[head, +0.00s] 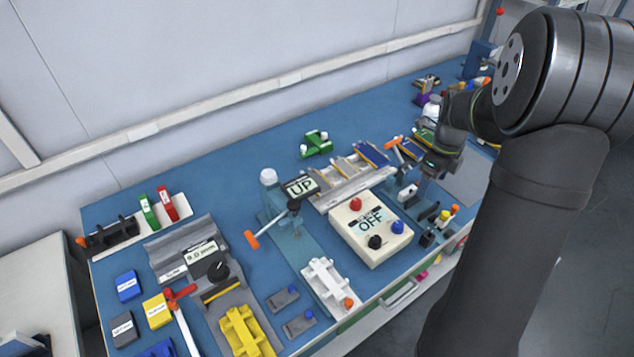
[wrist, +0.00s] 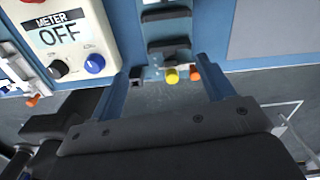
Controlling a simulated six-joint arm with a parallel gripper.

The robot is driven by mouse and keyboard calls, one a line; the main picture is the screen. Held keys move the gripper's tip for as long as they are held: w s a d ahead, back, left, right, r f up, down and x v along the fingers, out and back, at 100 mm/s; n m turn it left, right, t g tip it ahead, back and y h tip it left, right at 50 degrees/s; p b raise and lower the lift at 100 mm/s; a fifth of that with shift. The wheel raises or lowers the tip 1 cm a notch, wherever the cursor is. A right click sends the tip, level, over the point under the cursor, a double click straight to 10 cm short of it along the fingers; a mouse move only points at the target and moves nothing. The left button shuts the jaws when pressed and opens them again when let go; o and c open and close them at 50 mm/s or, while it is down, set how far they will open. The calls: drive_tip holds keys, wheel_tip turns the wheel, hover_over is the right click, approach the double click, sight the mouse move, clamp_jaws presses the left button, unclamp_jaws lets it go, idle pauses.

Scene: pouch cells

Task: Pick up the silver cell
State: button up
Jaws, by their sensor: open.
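I cannot tell for certain which piece is the silver cell. My gripper (head: 437,165) is over the right part of the bench, right of the rack. In the wrist view my gripper (wrist: 163,72) is open, its two blue-grey fingers apart with nothing held between them.
A meter box reading OFF (head: 370,230) stands near my gripper; it also shows in the wrist view (wrist: 67,35). Dark holders with yellow and orange knobs (wrist: 170,55) sit at the bench edge. A post with an UP sign (head: 300,188) stands left of the meter.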

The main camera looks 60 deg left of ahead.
drive_tip(key=s+a+r+n, duration=0.2)
drive_tip(key=s+a+n, duration=0.1)
drive_tip(key=a+n, duration=0.4)
wheel_tip(320, 180, up, 7)
drive_tip(key=n, duration=2.8)
hover_over(317, 181)
wheel_tip(317, 181, down, 17)
drive_tip(key=shift+f, duration=0.1)
drive_tip(key=c, duration=1)
